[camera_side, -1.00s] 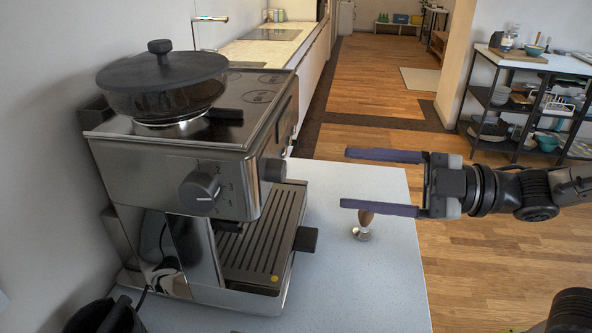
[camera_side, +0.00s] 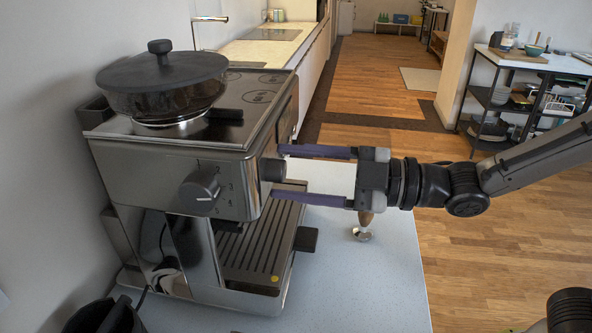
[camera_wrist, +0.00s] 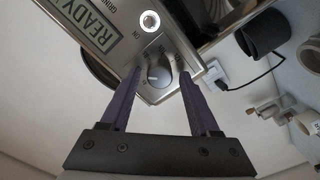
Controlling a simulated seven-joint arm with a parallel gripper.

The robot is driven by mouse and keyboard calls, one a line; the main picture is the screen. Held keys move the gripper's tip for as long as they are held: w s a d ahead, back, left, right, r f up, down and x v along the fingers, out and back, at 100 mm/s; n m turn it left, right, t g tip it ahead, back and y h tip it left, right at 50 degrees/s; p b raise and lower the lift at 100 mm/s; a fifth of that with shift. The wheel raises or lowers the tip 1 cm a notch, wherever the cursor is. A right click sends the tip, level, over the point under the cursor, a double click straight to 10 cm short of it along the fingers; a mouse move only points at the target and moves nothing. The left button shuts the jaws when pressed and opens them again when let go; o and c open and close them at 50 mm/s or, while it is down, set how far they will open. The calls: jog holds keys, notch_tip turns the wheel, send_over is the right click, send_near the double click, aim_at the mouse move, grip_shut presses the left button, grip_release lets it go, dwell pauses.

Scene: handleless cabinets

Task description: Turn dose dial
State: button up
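A steel coffee machine (camera_side: 170,180) stands on the counter at the left of the side view. A dark round knob (camera_side: 271,170) sticks out from its face towards my gripper. A second knob with numbers around it (camera_side: 200,188) is on the adjoining face; I cannot read which is labelled as the dose dial. My gripper (camera_side: 277,169) is open, with one finger on each side of the first knob. In the wrist view, a round dial (camera_wrist: 158,76) shows between my open fingers (camera_wrist: 161,72), with gaps on both sides.
A lidded black pan (camera_side: 163,85) sits on top of the machine. A tamper (camera_side: 363,231) stands on the counter below my gripper. A drip tray (camera_side: 262,240) juts out beneath the knobs. A lit ring button (camera_wrist: 150,20) and READY label (camera_wrist: 90,23) are beside the dial.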

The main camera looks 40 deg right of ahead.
grip_shut()
jog(key=shift+m, duration=0.3)
jog(key=m, duration=0.3)
jog(key=shift+m, duration=2.6)
jog(key=shift+o, duration=1)
grip_release()
